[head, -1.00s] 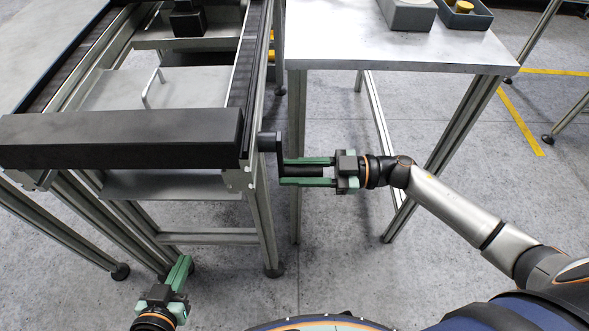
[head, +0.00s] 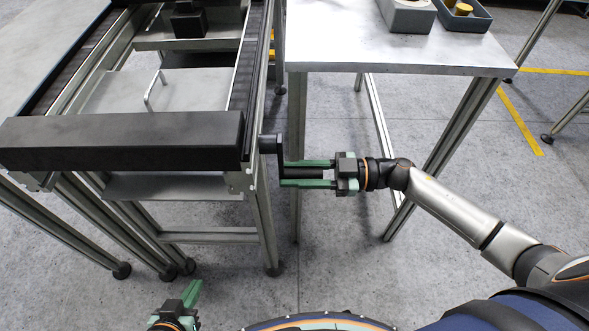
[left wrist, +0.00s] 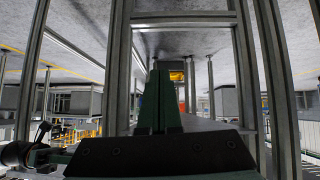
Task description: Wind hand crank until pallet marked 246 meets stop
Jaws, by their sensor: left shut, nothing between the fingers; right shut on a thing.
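The hand crank (head: 271,146) sticks out from the right side of the conveyor's front end, its arm hanging down to a dark handle. My right gripper (head: 285,173) is shut on that handle, one green finger above and one below. A grey carrier with a black block (head: 188,22) sits between the belts at the back; I can read no 246 mark. A black beam (head: 120,140) crosses the conveyor's front end; I cannot tell whether it is the stop. My left gripper (head: 192,290) is shut and empty, low in front of the conveyor; its fingers also show in the left wrist view (left wrist: 160,100).
A light plate with a bent metal handle (head: 155,88) lies between the rails. Conveyor legs stand near my left gripper.

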